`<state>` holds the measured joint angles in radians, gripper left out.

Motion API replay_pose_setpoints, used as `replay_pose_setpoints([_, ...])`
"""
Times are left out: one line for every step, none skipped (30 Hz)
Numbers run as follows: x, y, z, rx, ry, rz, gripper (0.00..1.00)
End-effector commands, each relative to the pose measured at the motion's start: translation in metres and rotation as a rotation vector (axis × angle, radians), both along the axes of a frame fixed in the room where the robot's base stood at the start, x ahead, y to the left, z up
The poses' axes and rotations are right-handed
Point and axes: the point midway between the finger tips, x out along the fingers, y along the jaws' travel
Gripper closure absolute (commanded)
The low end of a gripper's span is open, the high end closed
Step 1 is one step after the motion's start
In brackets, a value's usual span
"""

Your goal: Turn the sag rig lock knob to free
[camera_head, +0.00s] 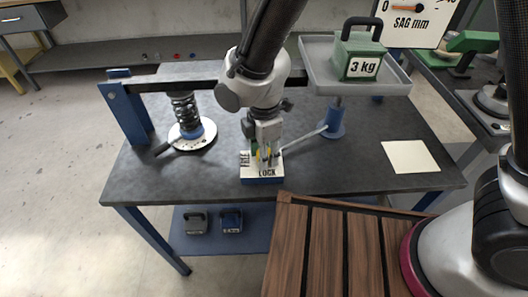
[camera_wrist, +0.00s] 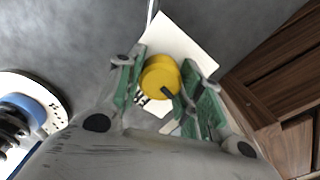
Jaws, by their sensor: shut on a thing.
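The lock knob (camera_wrist: 159,78) is a round yellow knob with a dark line on its face. The line runs towards the lower right in the wrist view. The knob stands on a small pale plate (camera_head: 262,178) with a blue base near the table's front edge. The plate reads FREE on its left side and LOCK along its front. My gripper (camera_head: 265,152) points down over the plate and is shut on the knob, with one green-padded finger on each side. In the head view the fingers hide most of the knob, and I cannot tell which label its line faces.
A tray (camera_head: 315,68) with a green 3 kg weight (camera_head: 360,55) is behind right. A pale sheet (camera_head: 409,156) lies farther right.

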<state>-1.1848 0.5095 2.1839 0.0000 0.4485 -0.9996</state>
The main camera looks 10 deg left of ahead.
Motion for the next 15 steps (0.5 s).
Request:
replay_pose_setpoints([0.0003,0.0003,0.0004,0.001,-0.001,-0.040,0.87])
replay_pose_setpoints([0.0002,0.0004,0.0004,0.001,-0.001,-0.067,0.87])
replay_pose_setpoints([0.0003,0.0005,0.0004,0.001,0.000,-0.105,0.87])
replay_pose_setpoints([0.0004,0.0005,0.0004,0.001,0.000,-0.133,0.87])
replay_pose_setpoints([0.0004,0.0005,0.0004,0.001,0.000,-0.161,0.87])
replay_pose_setpoints([0.0005,0.0005,0.0004,0.001,0.000,-0.200,0.87])
replay_pose_setpoints([0.0005,0.0005,0.0004,0.001,0.000,-0.228,0.87])
replay_pose_setpoints([0.0006,0.0005,0.0004,0.001,0.000,-0.257,0.87])
replay_pose_setpoints([0.0006,0.0005,0.0005,0.001,0.000,-0.296,0.87])
replay_pose_setpoints([0.0007,0.0006,0.0005,0.001,0.000,-0.324,0.87])
replay_pose_setpoints([0.0008,0.0007,0.0005,0.001,0.000,-0.352,0.87])
replay_pose_setpoints([0.0008,0.0007,0.0005,0.001,0.000,-0.391,0.87])
replay_pose_setpoints([0.0008,0.0007,0.0005,0.001,0.000,-0.419,0.87])
replay_pose_setpoints([0.0008,0.0007,0.0005,0.001,0.000,-0.447,0.87])
replay_pose_setpoints([0.0009,0.0008,0.0005,0.001,0.000,-0.486,0.87])
